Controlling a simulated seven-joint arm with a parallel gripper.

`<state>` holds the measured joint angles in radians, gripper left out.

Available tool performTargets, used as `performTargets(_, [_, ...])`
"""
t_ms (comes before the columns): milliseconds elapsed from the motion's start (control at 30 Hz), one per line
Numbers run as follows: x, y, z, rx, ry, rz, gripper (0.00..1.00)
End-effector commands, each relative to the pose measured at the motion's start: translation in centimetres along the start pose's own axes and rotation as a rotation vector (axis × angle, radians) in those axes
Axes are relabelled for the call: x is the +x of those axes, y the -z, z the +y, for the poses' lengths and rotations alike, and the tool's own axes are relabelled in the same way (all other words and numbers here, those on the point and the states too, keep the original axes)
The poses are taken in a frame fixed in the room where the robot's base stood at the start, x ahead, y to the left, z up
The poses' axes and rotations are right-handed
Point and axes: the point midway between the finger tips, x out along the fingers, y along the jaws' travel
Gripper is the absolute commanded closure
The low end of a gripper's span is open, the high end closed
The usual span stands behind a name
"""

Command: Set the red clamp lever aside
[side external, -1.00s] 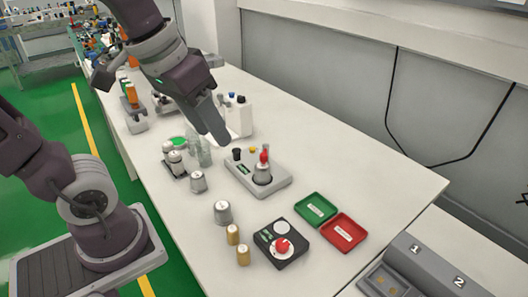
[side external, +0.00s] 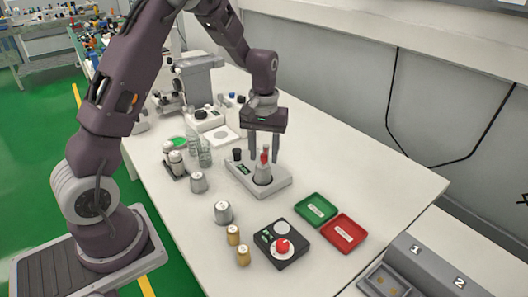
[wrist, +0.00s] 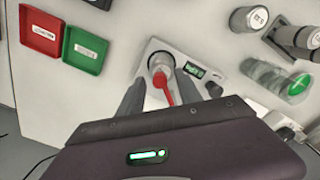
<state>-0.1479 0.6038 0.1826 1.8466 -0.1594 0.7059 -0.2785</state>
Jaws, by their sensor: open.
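The red clamp lever (side external: 265,155) stands on a grey metal cylinder (side external: 262,176) on the light grey device base (side external: 242,182). In the wrist view the lever (wrist: 163,88) shows as a red arm with a round end over the cylinder. My gripper (side external: 263,160) is open and points down over the device, with its two fingers on either side of the lever. In the wrist view my gripper's fingers (wrist: 160,97) also flank the lever. I cannot tell whether either finger touches it.
A green tray (side external: 315,209) and a red tray (side external: 343,233) lie in front right of the device. A black box with a red knob (side external: 282,245) is nearer. Metal weights (side external: 223,212) and glass bottles (side external: 204,152) stand to the left. Bare table lies right of the device.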

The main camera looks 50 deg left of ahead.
Motion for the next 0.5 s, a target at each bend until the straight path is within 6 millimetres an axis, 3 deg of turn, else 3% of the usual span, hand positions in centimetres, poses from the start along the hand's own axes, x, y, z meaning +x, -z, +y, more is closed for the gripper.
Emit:
performTargets(200, [0.03,0.0,0.01,0.0,0.0,0.0,0.6])
performTargets(400, [0.01,-0.01,0.02,0.001,0.0,0.001,1.0])
performTargets(500, [0.0,0.0,0.02,0.001,-0.001,0.001,1.0])
